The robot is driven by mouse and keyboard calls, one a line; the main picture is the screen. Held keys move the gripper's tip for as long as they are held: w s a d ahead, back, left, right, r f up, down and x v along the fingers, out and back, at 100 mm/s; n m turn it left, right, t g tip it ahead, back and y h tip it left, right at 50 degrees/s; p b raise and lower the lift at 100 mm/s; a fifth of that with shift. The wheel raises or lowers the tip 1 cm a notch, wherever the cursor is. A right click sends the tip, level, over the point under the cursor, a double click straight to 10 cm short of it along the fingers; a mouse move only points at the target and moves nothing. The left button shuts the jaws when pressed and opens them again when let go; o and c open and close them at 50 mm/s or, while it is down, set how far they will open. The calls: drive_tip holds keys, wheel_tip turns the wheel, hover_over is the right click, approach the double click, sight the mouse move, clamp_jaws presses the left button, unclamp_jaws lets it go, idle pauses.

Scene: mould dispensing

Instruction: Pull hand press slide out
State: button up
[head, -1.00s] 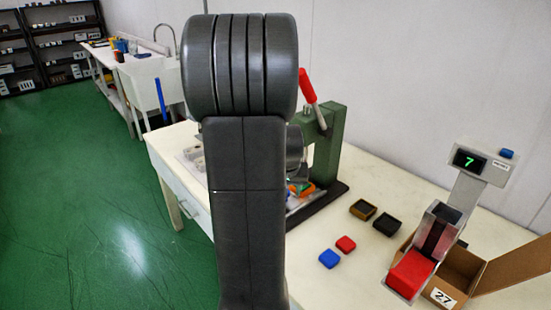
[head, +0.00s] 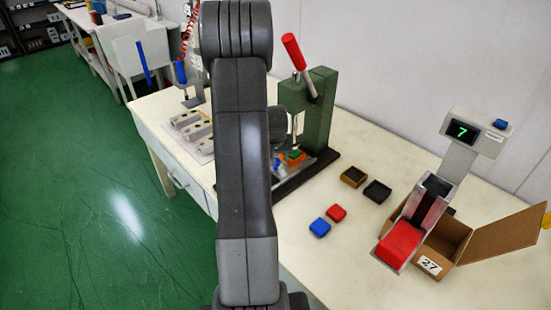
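The hand press (head: 322,105) is a green frame with a red-tipped lever (head: 293,50), standing on a dark base (head: 318,168) on the table. Small orange, green and blue parts (head: 292,158) sit low at the press, near its slide area. The slide itself is mostly hidden behind my arm, so I cannot tell its position. My arm stands upright in front of the press. A dark rounded part of my arm shows beside the press, but my gripper's fingers are not visible.
A red block (head: 336,213), a blue block (head: 320,227), a brown-rimmed tray (head: 354,177) and a black tray (head: 377,191) lie on the table (head: 300,255). A dispenser with a red front (head: 399,245) and display "7" (head: 462,131) stands right, by an open cardboard box (head: 468,255). Grey moulds (head: 187,117) lie left.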

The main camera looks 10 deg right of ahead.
drive_tip(key=shift+x, duration=1.65)
clamp_jaws()
drive_tip(key=shift+s+a+f+b, duration=0.15)
drive_tip(key=shift+s+a+b, duration=0.1)
drive_tip(key=shift+a+b, duration=0.2)
drive_tip(key=s+a+b, duration=0.3)
drive_tip(key=a+b, duration=0.1)
drive_tip(key=a, duration=0.1)
drive_tip(key=s+a+b, duration=0.4)
drive_tip(key=a+b, duration=0.1)
drive_tip(key=s+a+b, duration=0.3)
drive_tip(key=a+b, duration=0.1)
drive_tip(key=a, duration=0.2)
drive_tip(key=shift+s+b, duration=0.35)
drive_tip(key=shift+b, duration=0.05)
